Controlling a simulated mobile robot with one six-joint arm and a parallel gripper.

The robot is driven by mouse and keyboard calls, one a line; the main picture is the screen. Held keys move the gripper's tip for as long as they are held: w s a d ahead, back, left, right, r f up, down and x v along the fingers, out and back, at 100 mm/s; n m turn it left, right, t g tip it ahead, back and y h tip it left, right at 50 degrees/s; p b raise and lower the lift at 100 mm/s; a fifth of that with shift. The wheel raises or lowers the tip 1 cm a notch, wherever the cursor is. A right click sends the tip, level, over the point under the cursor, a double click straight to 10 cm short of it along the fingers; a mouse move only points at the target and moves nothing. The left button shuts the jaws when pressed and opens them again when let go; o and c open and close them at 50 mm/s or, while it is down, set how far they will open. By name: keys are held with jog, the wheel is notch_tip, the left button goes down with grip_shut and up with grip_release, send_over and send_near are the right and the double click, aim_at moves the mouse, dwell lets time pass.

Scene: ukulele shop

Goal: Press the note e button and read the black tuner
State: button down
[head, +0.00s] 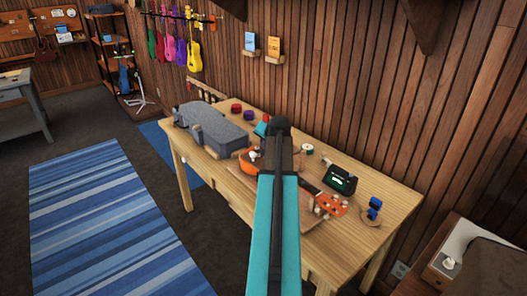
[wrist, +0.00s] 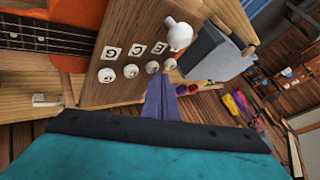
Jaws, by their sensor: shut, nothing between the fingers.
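In the wrist view a wooden board (wrist: 125,25) carries a row of round white buttons and small letter labels. The labels look like G, C and E; a fourth is hidden behind a white knob (wrist: 179,34). The note e button (wrist: 152,67) is third from the left. My gripper (wrist: 160,82) is shut and empty, its purple tip just below the e button and its right-hand neighbour. I cannot tell if it touches. The black tuner (head: 341,180) stands on the table in the head view, its green screen lit but too small to read.
An orange ukulele (wrist: 88,28) lies beside the board. A grey case (head: 210,127) is at the table's left end, and a blue object (head: 375,208) is right of the tuner. My teal arm hides much of the wooden table (head: 385,190).

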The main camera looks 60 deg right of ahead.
jog(key=shift+f, duration=0.5)
dwell(0.6)
jog(key=shift+r, duration=0.2)
jog(key=shift+r+p, duration=0.4)
jog(key=shift+r, duration=0.4)
jog(key=shift+r, duration=0.15)
notch_tip(320, 180, up, 5)
jog(key=p, duration=0.2)
jog(key=shift+p, duration=0.4)
dwell(1.0)
